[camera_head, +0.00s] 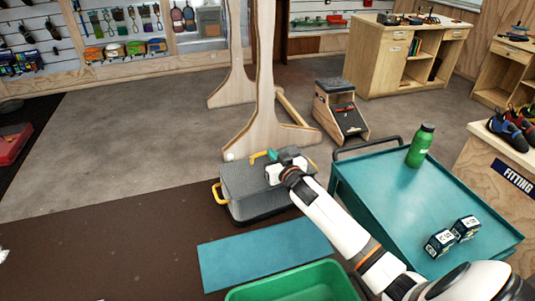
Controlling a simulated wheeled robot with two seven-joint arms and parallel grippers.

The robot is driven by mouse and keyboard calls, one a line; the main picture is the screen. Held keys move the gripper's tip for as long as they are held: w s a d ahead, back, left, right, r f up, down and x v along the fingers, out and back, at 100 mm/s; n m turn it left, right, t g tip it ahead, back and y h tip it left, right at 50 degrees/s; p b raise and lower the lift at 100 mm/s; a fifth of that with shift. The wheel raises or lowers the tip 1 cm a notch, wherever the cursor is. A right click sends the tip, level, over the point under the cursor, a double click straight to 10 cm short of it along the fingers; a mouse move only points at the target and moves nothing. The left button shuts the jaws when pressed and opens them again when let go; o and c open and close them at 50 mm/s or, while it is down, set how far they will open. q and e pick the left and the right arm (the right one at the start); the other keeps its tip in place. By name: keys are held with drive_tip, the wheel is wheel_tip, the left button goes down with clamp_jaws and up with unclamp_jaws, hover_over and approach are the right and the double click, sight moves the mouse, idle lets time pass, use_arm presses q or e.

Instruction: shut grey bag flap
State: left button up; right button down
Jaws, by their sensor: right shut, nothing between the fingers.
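The grey bag (245,205) sits on the dark brown floor area near the middle of the view, with yellow handles (216,193) at its sides. Its grey flap (243,178) lies over the top and looks roughly flat. Whether its edge is fully closed I cannot tell. My right gripper (276,161) is over the right part of the flap, shut and empty. It looks at or just above the surface; contact is unclear. The gripper and arm hide part of the bag's right side. My left gripper is out of view.
A teal cart (385,185) with a green bottle (420,146) and two small dark boxes (452,236) stands to the right. A green bin (290,284) and a teal mat (262,255) are in front. A wooden frame (265,110) stands behind the bag.

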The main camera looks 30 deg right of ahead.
sight(263, 154)
drive_tip(key=w+f, duration=0.2)
drive_tip(key=w, duration=0.1)
drive_tip(key=shift+w+d+f, duration=0.1)
drive_tip(key=shift+d, duration=0.1)
drive_tip(key=shift+w+f, duration=0.4)
drive_tip(key=shift+f, duration=0.15)
drive_tip(key=shift+w+f+g+p, duration=0.2)
drive_tip(key=shift+w+g+p, duration=0.25)
drive_tip(key=shift+p, duration=0.7)
drive_tip(key=shift+d+f, duration=0.1)
drive_tip(key=shift+f, duration=0.2)
drive_tip(key=shift+f+g, duration=0.25)
